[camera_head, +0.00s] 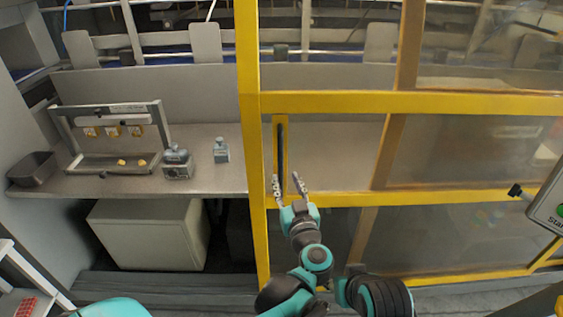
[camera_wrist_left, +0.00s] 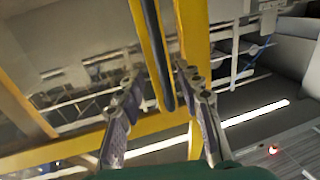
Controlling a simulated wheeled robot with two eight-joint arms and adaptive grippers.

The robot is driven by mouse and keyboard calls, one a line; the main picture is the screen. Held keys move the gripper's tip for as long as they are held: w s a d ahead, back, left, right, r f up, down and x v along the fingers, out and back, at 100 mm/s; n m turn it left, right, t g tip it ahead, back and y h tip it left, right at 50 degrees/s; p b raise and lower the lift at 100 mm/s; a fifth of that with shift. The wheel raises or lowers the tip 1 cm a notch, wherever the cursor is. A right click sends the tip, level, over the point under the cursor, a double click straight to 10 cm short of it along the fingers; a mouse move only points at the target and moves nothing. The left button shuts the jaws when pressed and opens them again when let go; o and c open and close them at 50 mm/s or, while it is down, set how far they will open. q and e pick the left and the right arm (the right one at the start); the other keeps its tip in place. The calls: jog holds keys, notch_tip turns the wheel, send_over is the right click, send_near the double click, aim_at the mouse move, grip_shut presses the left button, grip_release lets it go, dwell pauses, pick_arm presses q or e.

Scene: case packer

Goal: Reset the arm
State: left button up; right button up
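My left gripper (camera_head: 286,181) is in front of the yellow-framed door (camera_head: 253,150), its fingers pointing up toward the lower end of the dark vertical door handle (camera_head: 282,143). The fingers are spread apart. In the left wrist view, the left gripper (camera_wrist_left: 158,72) shows two separated fingers with the handle (camera_wrist_left: 155,45) between them, a gap visible on each side. Nothing is gripped. My right gripper is not in view in either picture.
Left of the door is a metal counter (camera_head: 215,182) with a rack (camera_head: 112,135), a dark tray (camera_head: 32,169), a grey device (camera_head: 177,163) and a small bottle-like item (camera_head: 221,150). A white cabinet (camera_head: 150,232) stands below. A control box (camera_head: 550,205) is at the right edge.

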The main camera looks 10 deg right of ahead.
pick_arm(q)
jog(key=shift+r, duration=0.1)
jog(key=s+a+r+m+h, duration=0.3)
jog(key=a+r+m+h, duration=0.2)
jog(key=r+h, duration=0.35)
jog(key=s+a+f+n+g+y, duration=0.3)
jog(key=s+a+f+g+y, duration=0.3)
jog(key=s+a+f, duration=1.3)
jog(key=a+f+g, duration=0.1)
jog(key=g, duration=0.3)
jog(key=shift+s+a+f+n+g, duration=0.15)
jog(key=shift+s+a+n+g, duration=0.15)
jog(key=shift+g, duration=0.1)
